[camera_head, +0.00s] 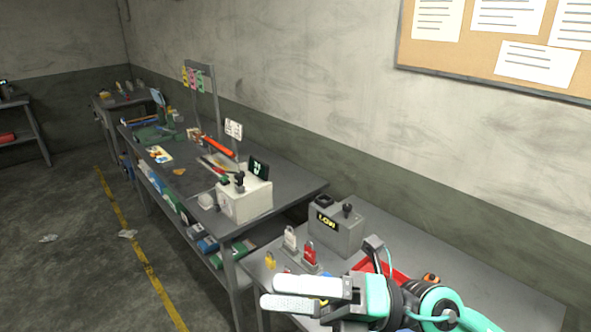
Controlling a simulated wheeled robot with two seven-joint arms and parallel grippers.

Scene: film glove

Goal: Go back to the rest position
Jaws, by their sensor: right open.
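My right gripper (276,293) reaches in from the lower right, with teal and black arm parts behind it. Its two pale fingers point left and are apart, with nothing visible between them. It is over the near grey table (507,297), in front of the padlocks. It hides part of the tabletop and of a red tray (400,275). My left gripper is not in view.
A grey box (337,236) with a yellow-lettered display, a red padlock (309,254) and a white padlock (290,239) stand on the near table. A longer workbench (285,181) with a white box (244,202) adjoins it. Floor at left is mostly clear.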

